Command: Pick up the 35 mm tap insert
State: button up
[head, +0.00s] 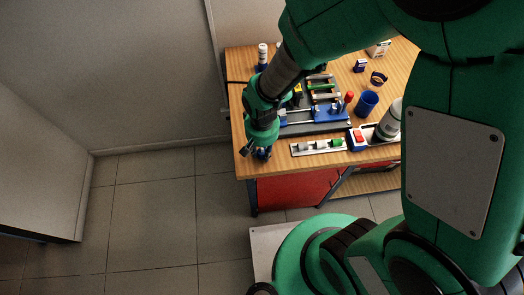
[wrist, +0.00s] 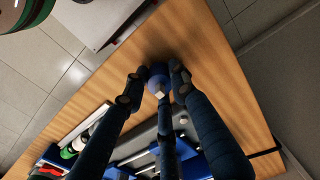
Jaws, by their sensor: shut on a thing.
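My gripper (head: 256,151) is at the near left corner of the wooden bench, low over its top. In the wrist view my gripper (wrist: 158,84) has its fingers closed around a small blue part with a pale stub, which looks like the tap insert (wrist: 158,71). The insert (head: 264,154) shows in the head view only as a small dark blue shape at the fingertips. I cannot tell whether it touches the bench. Its lower side is hidden and its size cannot be read.
A tray with a row of small parts (head: 318,147) lies right of my gripper. Behind it is a blue and grey fixture (head: 315,117). A blue cup (head: 366,103) and a white bottle (head: 389,121) stand further right. The bench's left edge (head: 236,128) is close.

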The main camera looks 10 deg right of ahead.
aim_at(262, 149)
notch_tip(262, 149, up, 4)
jog(key=shift+s+f+p, duration=0.15)
jog(key=shift+f+p, duration=0.05)
jog(key=shift+p, duration=0.35)
jog(key=s+d+p, duration=0.1)
jog(key=s+d, duration=0.1)
jog(key=s, duration=0.5)
jog(key=s+d+r+p, duration=0.1)
jog(key=s+d, duration=0.2)
jog(key=s, duration=0.4)
jog(key=shift+s+d, duration=0.2)
jog(key=shift+s, duration=0.15)
